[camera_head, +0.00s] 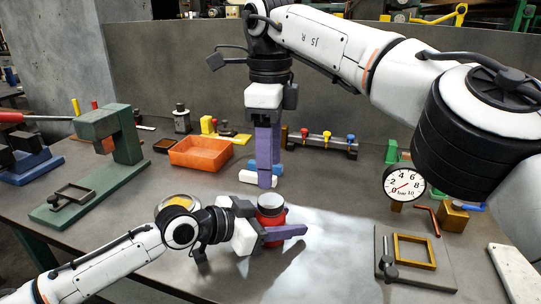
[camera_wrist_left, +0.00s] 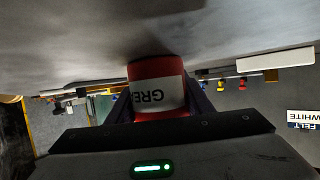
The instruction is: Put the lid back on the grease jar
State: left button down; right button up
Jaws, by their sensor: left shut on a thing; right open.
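The red grease jar (camera_head: 270,201) stands on the bench in the middle of the head view. Its white label, with the letters "GRE" upside down, shows on the jar in the left wrist view (camera_wrist_left: 157,90). My right gripper (camera_head: 266,181) is open and points down just behind the jar. A round yellow-topped thing with a pale rim (camera_head: 180,203) sits behind my left arm; I cannot tell whether it is the lid.
An orange tray (camera_head: 201,152) and a green press (camera_head: 112,150) stand at left. A rail with coloured knobs (camera_head: 322,143) lies behind. A pressure gauge (camera_head: 404,184) and a grey plate with a brass frame (camera_head: 431,276) are at right. The bench front right of the jar is clear.

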aim_at(270, 200)
jog(key=n, duration=0.6)
jog(key=shift+r+n, duration=0.2)
jog(key=shift+n, duration=0.1)
jog(key=n, duration=0.5)
jog(key=shift+r+n, duration=0.15)
jog(key=shift+n, duration=0.25)
jog(key=shift+f, duration=4)
